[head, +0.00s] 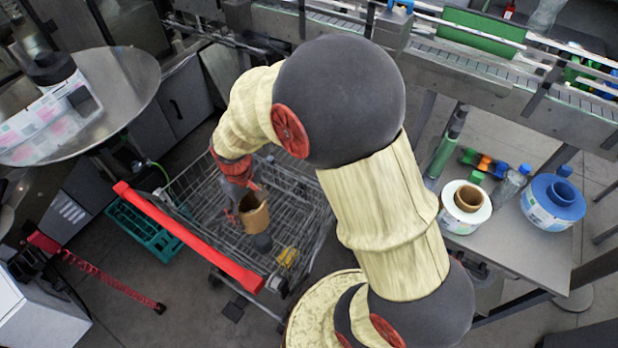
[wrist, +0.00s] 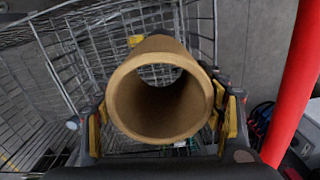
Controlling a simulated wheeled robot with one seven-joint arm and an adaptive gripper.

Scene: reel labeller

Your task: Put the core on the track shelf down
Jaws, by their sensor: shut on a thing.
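The core, a brown cardboard tube (head: 255,217), is held in my gripper (head: 243,196) over the wire shopping cart. In the wrist view the core (wrist: 160,92) fills the middle, its open round end facing the camera. The yellow-padded fingers of my gripper (wrist: 163,125) press on its two sides. The cart's wire mesh shows below and through the tube. I cannot make out for certain which surface is the track shelf.
The cart (head: 300,195) has a red handle (head: 188,238); a dark item and a yellow item (head: 288,257) lie in it. A side table (head: 500,250) at right holds a white reel (head: 465,222) and a blue reel (head: 553,203). A conveyor (head: 490,65) runs along the back. A green crate (head: 145,229) is on the floor.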

